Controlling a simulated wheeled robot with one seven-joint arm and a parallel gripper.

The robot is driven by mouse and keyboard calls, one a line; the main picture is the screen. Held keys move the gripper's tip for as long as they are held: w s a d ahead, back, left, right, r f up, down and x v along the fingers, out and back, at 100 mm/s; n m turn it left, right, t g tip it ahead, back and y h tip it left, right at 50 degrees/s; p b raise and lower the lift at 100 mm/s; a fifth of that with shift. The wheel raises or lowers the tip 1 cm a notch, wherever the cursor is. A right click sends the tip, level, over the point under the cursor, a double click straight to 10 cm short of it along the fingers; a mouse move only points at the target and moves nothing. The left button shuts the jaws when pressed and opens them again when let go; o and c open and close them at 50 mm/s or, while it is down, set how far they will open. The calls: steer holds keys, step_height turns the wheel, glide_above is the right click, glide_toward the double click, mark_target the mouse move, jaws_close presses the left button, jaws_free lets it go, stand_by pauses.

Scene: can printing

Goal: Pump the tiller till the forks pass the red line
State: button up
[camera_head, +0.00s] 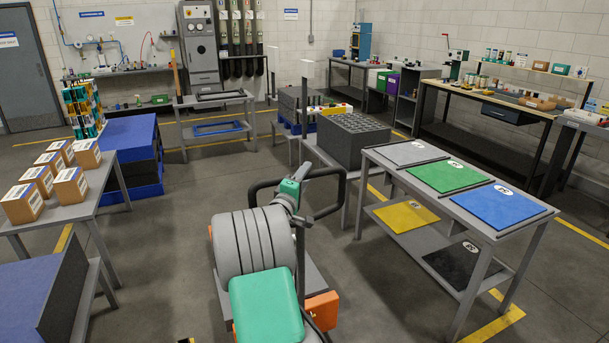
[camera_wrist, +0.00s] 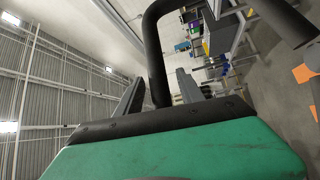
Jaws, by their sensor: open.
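The tiller is a black loop handle (camera_head: 329,174) at the middle of the head view, above a grey ribbed drum. In the wrist view, a black curved bar (camera_wrist: 156,50) of the handle passes between the two grey fingers of my gripper (camera_wrist: 160,82). The fingers stand apart on either side of it; I cannot tell whether they touch it. A second dark bar (camera_wrist: 285,18) runs at the upper right. My gripper's green housing fills the bottom of the wrist view. I cannot make out the forks or a red line in either view.
A table with grey, green and blue panels (camera_head: 447,176) stands close on the right. A table (camera_head: 77,208) with several cartons stands at left, near a blue-topped stack (camera_head: 128,139). A grey block (camera_head: 352,138) stands behind the handle. Bare floor (camera_head: 210,190) lies left of it.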

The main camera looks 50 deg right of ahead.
steer(key=shift+c, duration=0.2)
jaws_close()
steer(key=shift+f, duration=0.1)
stand_by(1.0)
